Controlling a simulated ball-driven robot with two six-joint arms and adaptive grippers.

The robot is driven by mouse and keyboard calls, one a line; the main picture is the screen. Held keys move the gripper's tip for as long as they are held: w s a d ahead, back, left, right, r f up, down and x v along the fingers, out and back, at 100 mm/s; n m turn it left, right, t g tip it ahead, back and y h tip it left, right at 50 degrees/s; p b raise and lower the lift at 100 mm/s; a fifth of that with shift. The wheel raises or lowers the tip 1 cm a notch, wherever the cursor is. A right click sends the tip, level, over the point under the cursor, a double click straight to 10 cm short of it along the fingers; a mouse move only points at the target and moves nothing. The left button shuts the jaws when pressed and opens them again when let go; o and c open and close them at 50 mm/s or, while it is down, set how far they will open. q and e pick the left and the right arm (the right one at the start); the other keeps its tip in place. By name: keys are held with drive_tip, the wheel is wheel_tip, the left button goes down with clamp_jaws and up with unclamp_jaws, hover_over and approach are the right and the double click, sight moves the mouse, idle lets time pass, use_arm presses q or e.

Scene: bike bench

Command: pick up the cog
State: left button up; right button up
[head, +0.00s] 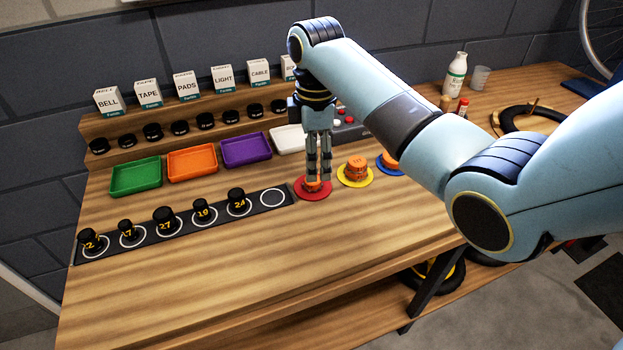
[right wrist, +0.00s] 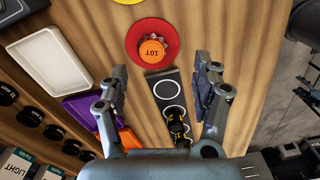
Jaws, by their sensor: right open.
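A cog with an orange top marked 10T (right wrist: 152,49) sits on a red disc (right wrist: 133,38) on the bench. In the head view the cog (head: 312,186) is partly hidden by my right gripper (head: 318,176). The gripper points down over the red disc (head: 313,196). In the right wrist view the gripper (right wrist: 160,66) is open, its fingers spread wide with nothing between them. The cog lies just beyond the fingertips, roughly centred between them. My left gripper is in neither view.
Similar orange-topped pieces stand on a yellow disc (head: 355,183) and a blue disc (head: 382,167) to the right. A dark strip (head: 180,234) with black numbered pieces and an empty ring (head: 272,198) lies to the left. Trays, including a white one (head: 288,140), stand behind. The bench front is clear.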

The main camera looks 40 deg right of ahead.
drive_tip(key=shift+w+f, duration=0.15)
drive_tip(key=shift+f, duration=0.4)
drive_tip(key=shift+w+f, duration=0.2)
drive_tip(key=shift+f, duration=0.15)
drive_tip(key=f, duration=0.4)
drive_tip(key=shift+w+d+f, duration=0.2)
drive_tip(key=shift+f, duration=0.2)
drive_tip(key=shift+c, duration=0.9)
drive_tip(key=c, duration=0.9)
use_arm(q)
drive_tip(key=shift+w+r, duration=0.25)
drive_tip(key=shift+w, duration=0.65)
use_arm(e)
drive_tip(key=shift+c, duration=0.3)
